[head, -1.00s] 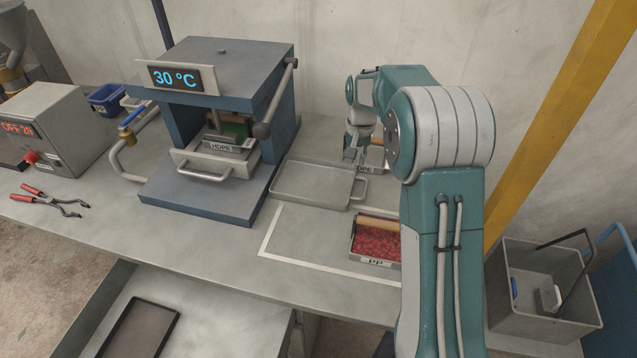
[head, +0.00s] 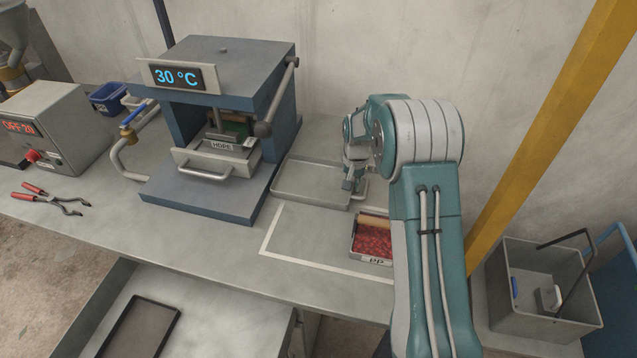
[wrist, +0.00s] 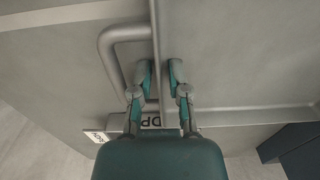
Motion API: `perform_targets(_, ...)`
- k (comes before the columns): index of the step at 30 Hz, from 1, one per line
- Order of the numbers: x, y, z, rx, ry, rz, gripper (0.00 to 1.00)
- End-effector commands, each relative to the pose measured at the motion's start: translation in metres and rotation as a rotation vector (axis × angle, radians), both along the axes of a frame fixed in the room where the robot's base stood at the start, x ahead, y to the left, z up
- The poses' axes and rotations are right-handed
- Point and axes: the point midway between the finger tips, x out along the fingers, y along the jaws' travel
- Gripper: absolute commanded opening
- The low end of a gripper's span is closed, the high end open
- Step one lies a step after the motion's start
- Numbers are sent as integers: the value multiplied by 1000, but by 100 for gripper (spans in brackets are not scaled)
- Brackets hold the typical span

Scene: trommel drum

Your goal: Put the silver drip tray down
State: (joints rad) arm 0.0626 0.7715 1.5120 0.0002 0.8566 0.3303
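The silver drip tray (head: 300,203) lies flat on the bench, just right of the heated press, as far as the head view shows. It looks shallow and empty, with a bar handle (head: 364,188) on its right side. My gripper (head: 348,186) is at the tray's right rim. In the wrist view my gripper (wrist: 161,72) has one finger on each side of the tray's upright rim (wrist: 156,30), with the handle (wrist: 108,52) to the left. The fingers are close together, but I cannot tell whether both press on the rim.
A press (head: 222,60) reading 30 °C stands left of the tray, holding an HDPE-labelled mould (head: 222,147). A PP bin (head: 376,262) of red pellets sits in front, by a white-outlined area (head: 310,241) with bare space. Pliers (head: 48,197) lie far left.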

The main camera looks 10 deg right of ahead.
Motion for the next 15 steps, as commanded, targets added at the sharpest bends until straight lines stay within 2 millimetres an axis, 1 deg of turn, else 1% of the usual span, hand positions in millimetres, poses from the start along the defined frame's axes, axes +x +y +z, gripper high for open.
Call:
perform_targets(3, 0, 0, 0, 0, 1, 0, 21)
perform_targets(4, 0, 0, 0, 0, 1, 0, 8)
perform_targets(5, 0, 0, 0, 0, 1, 0, 0)
perform_targets(15, 0, 0, 1, 0, 0, 0, 0)
